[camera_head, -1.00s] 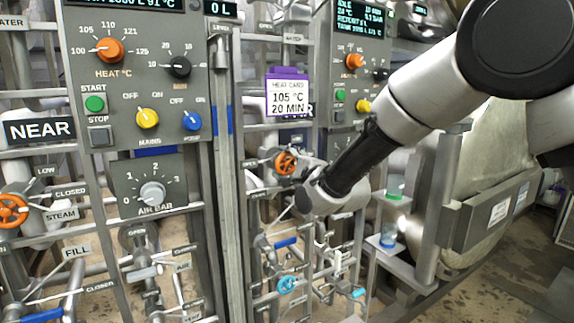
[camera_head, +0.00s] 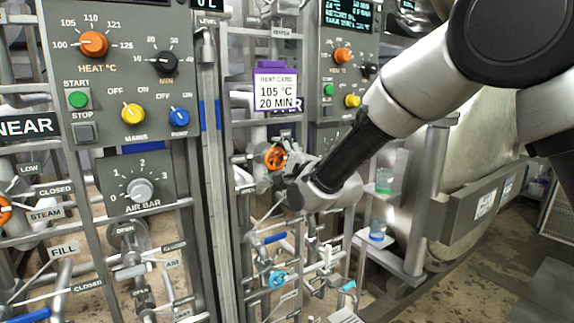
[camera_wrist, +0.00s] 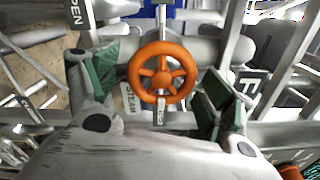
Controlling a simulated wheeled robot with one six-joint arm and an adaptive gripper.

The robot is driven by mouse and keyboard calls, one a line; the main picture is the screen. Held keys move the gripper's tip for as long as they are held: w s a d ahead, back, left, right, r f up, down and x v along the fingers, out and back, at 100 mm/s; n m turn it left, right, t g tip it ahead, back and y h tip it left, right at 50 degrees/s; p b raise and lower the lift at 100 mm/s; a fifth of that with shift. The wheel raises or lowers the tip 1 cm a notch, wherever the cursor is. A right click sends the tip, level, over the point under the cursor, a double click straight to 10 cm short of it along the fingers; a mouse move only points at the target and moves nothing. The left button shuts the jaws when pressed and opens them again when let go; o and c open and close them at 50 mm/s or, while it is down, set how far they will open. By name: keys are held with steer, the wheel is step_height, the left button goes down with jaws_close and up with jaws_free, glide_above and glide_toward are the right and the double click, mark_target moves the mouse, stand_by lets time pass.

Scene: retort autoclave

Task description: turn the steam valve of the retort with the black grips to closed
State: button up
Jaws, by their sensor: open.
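An orange steam valve wheel (camera_head: 275,157) is on the pipes of the farther panel. It also shows in the wrist view (camera_wrist: 176,57), facing me, with a STEAM label just below it. My gripper (camera_wrist: 160,88) is open, with one green-padded finger left of the wheel and one right of it. Gaps show between the pads and the rim, and nothing is held. In the head view my gripper (camera_head: 284,172) is at the wheel's lower right, its fingers partly hidden. I cannot make out black grips on this retort.
Another orange wheel (camera_head: 4,211) sits at the left edge by the NEAR sign (camera_head: 26,126). A cyan wheel (camera_head: 278,280) is below my gripper. A purple-topped heat card (camera_head: 275,90) hangs above. Pipes and posts crowd the panel; floor is open at lower right.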

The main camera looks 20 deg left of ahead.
steer(key=v, duration=1.1)
